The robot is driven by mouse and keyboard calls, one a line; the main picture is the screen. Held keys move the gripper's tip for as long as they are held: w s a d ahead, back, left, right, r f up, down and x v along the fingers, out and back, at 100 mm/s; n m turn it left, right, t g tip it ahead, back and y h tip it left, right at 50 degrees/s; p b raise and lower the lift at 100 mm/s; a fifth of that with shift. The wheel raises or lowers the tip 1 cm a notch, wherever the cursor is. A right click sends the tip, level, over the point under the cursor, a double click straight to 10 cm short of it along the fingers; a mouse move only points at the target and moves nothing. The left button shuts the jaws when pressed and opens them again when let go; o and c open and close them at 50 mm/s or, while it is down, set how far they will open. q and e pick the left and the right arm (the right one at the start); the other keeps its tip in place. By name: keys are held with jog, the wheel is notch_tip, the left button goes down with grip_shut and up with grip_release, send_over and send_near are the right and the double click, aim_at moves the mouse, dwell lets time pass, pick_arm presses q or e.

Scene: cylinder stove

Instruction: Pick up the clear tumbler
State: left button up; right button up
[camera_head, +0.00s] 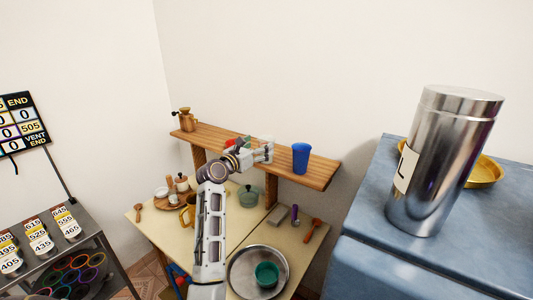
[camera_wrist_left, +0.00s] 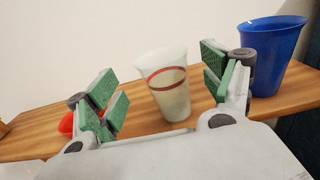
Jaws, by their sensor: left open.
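The clear tumbler (camera_wrist_left: 166,88) is translucent with reddish bands. It stands upright on the wooden shelf (camera_wrist_left: 40,130) in the left wrist view, in the space between the two green-padded fingers of my left gripper (camera_head: 263,152). The fingers are open, with a gap visible on either side of the tumbler. It stands a little beyond the palm. My right gripper is not in view.
A blue cup (camera_head: 301,158) stands on the shelf just right of my gripper, close to the right finger in the wrist view. A red object (camera_wrist_left: 67,124) is by the left finger. A table with dishes lies below.

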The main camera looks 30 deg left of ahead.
aim_at(272, 138)
pick_arm(q)
jog(key=shift+w+d, duration=0.2)
jog(key=shift+w, duration=0.6)
jog(key=shift+w+d, duration=0.15)
jog(key=shift+w, duration=0.7)
jog(key=shift+w+d, duration=0.2)
jog(key=shift+w, duration=0.6)
jog(key=shift+c, duration=0.2)
jog(key=c, duration=1.1)
jog(key=shift+o, duration=0.2)
notch_tip(272, 138, up, 10)
jog(key=p, duration=0.1)
